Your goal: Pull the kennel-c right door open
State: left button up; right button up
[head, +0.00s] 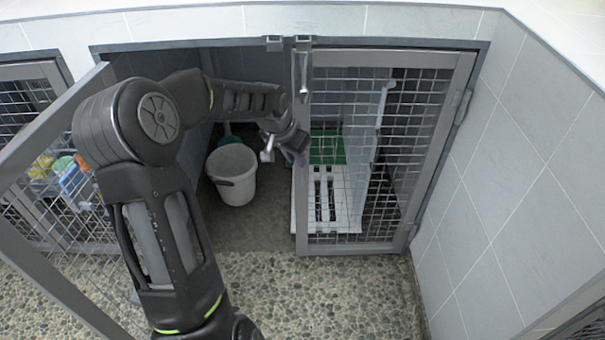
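The kennel's right door (436,150), a grey metal frame with wire mesh, stands shut or nearly shut. Its hinges are on the right side, by the tiled wall. A latch (303,75) hangs at the top of its free left edge. The left door (55,130) of the same kennel is swung open to the left, partly hidden behind my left arm. My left gripper (280,150) is at the free left edge of the right door, about mid-height, in the open left half. Whether it touches the door or is open cannot be told. My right gripper is out of view.
A white bucket (232,172) stands on the floor inside the open half. Behind the right door are a white slatted platform (328,212) and a green item (328,148). A tiled wall (510,180) bounds the right. The pebbled floor (320,295) in front is clear.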

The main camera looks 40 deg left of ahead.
aim_at(303, 183)
pick_arm(q)
jog(key=b+x, duration=0.2)
jog(key=x, duration=0.6)
jog(key=shift+c, duration=0.3)
grip_shut()
jog(key=shift+d, duration=0.1)
dwell(1.1)
